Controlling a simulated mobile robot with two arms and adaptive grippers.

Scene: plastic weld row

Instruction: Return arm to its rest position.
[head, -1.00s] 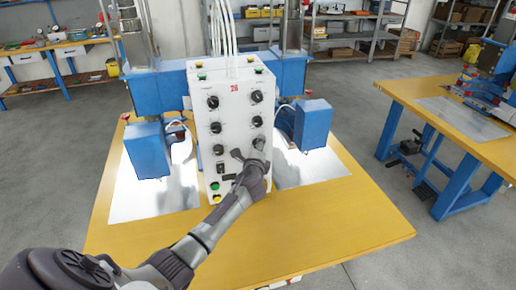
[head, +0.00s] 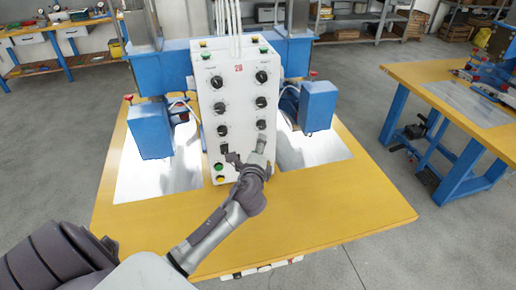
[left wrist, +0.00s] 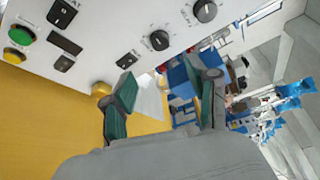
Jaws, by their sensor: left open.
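My left arm comes in from the lower left in the head view. Its gripper (head: 248,152) is open and empty in front of the lower part of a white control box (head: 238,100). In the left wrist view the two green-padded fingers (left wrist: 160,88) are spread apart with nothing between them. The box face there shows black knobs (left wrist: 159,40), black switches (left wrist: 62,14), a green button (left wrist: 20,35) and a yellow button (left wrist: 14,57). The fingers cover part of the box's lower face in the head view. My right gripper is not in view.
The box stands on a yellow table (head: 330,215) between two blue welding heads (head: 150,130) (head: 318,105) over metal plates (head: 312,150). A second yellow table (head: 430,80) stands at right. The front right of the near table is clear.

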